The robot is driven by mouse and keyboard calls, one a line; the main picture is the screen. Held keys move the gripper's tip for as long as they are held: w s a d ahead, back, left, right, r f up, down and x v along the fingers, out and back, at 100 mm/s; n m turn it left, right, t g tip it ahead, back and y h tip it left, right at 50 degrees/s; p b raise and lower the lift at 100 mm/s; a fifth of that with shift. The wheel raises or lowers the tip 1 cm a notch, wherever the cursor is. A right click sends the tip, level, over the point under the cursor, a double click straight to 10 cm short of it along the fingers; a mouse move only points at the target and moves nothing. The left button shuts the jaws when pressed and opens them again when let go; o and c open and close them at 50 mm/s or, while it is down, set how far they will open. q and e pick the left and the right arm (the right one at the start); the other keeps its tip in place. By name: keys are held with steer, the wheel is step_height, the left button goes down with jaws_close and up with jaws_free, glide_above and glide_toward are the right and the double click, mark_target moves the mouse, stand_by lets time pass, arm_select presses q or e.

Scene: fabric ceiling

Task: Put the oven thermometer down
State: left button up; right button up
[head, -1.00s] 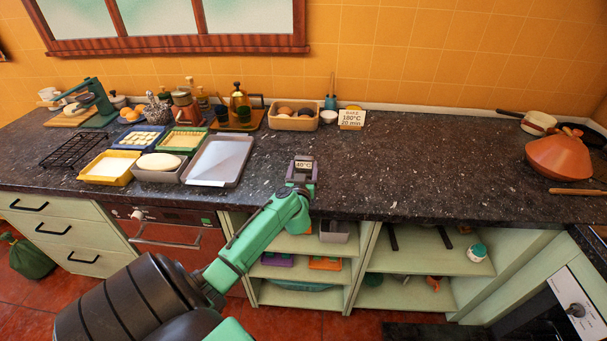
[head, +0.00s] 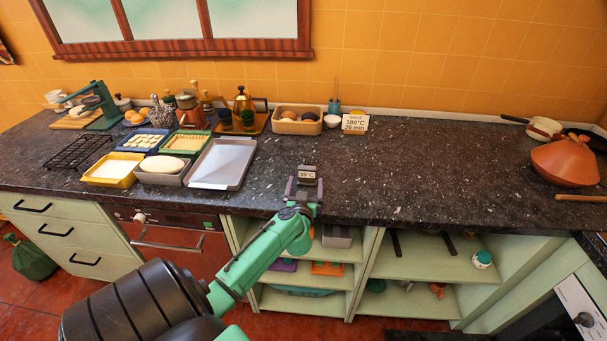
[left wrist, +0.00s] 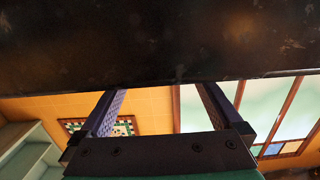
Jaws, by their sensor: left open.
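The oven thermometer (head: 307,174) is a small box with a pale display reading about 35°C. It appears upright at the front part of the dark counter (head: 420,180), though its base is hidden by my gripper. My left gripper (head: 305,188) is open, with one finger on each side of the thermometer and a gap showing beside it. In the left wrist view the two fingers (left wrist: 163,100) are spread apart. A dark surface fills the top of that view, and I cannot make out the thermometer there. My right gripper is not in view.
A grey tray (head: 240,150) and a yellow tray (head: 92,171) lie to the left. A terracotta tagine (head: 568,163) is at the far right. The counter right of the gripper is clear.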

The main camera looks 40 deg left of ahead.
arm_select(q)
steer(key=v, duration=0.8)
steer(key=shift+s+d, duration=0.25)
